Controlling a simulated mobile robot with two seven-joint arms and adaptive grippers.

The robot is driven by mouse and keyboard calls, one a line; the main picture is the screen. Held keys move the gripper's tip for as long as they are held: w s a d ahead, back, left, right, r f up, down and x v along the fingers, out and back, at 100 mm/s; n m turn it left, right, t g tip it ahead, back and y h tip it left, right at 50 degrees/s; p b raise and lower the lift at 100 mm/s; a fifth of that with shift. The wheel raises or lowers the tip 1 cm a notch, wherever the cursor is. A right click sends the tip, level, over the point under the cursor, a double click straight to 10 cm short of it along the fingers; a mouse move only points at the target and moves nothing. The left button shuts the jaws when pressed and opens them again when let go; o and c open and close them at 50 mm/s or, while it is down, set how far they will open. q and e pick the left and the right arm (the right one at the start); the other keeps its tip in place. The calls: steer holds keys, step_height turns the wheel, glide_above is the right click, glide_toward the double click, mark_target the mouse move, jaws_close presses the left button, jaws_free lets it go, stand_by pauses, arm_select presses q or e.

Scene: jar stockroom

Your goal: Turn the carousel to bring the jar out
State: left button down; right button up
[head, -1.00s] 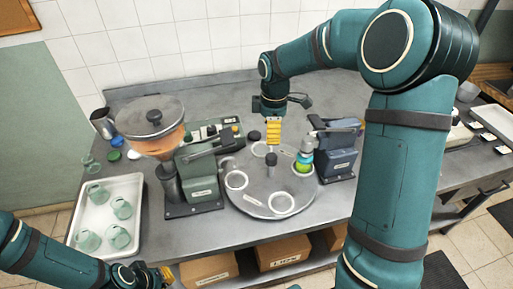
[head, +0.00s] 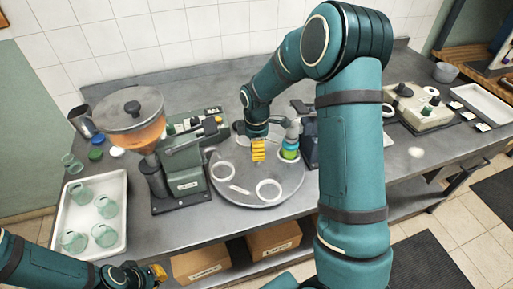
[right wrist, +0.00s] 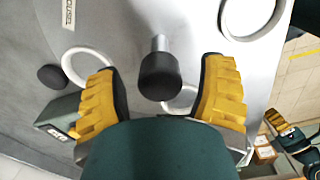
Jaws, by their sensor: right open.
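The carousel (head: 290,182) is a round grey disc with white rings on its top. A jar (head: 289,152) with yellow-green contents stands at its right back edge, beneath a grey nozzle of the dark blue machine. My right gripper (head: 258,151) is over the middle of the disc. In the right wrist view its yellow fingers are open, one on each side of the black-topped central post (right wrist: 160,76), with gaps visible. The post is hidden by the gripper in the head view. My left gripper (head: 155,274) is low at the front edge, away from the carousel; its opening is unclear.
A green machine with an orange-filled hopper (head: 130,112) stands left of the carousel. The dark blue machine (head: 308,140) at right is partly hidden by my right arm. A white tray (head: 119,185) holds several green glass jars. Cardboard boxes (head: 202,262) sit below the bench.

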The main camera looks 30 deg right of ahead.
steer(key=shift+f, duration=0.25)
jaws_close()
